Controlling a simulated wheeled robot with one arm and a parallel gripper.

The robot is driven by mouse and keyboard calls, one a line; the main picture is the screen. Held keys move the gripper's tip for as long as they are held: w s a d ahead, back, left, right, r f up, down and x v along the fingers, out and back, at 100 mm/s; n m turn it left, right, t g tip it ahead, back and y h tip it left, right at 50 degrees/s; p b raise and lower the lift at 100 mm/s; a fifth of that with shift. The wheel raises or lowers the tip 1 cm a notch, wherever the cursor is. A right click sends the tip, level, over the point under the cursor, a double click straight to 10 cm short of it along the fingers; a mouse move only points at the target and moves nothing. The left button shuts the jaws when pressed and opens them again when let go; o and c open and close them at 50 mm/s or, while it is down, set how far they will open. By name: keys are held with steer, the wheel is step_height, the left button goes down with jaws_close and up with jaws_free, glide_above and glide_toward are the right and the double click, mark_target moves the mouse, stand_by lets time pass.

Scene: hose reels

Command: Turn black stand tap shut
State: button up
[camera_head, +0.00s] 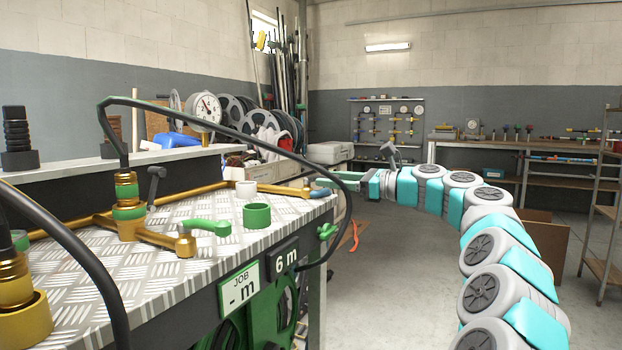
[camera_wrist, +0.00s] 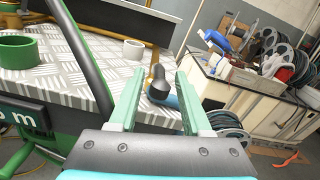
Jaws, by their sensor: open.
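On the bench a dark upright lever tap (camera_head: 156,181) stands on the brass pipework, in the head view. A green lever tap (camera_head: 208,227) lies in front of it. A tap with a dark blue-grey and blue handle (camera_head: 322,193) sits at the pipe's right end, near the bench edge. My gripper (camera_head: 330,184) is open beside this end tap. In the wrist view the end tap (camera_wrist: 157,85) appears between the open green fingers of my gripper (camera_wrist: 160,75), with no clear contact. I cannot tell which tap is the black stand's.
A black hose (camera_head: 235,131) arches over the bench and also crosses the left of the wrist view (camera_wrist: 82,55). A green ring (camera_head: 257,217) and a pale ring (camera_head: 246,189) stand on the tread-plate top (camera_head: 160,290). Open floor (camera_head: 390,270) lies to the right.

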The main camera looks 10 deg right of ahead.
mark_target(312, 177)
steer(key=x, duration=0.5)
steer(key=shift+a, duration=0.15)
steer(key=shift+c, duration=0.3)
jaws_close()
stand_by(0.9)
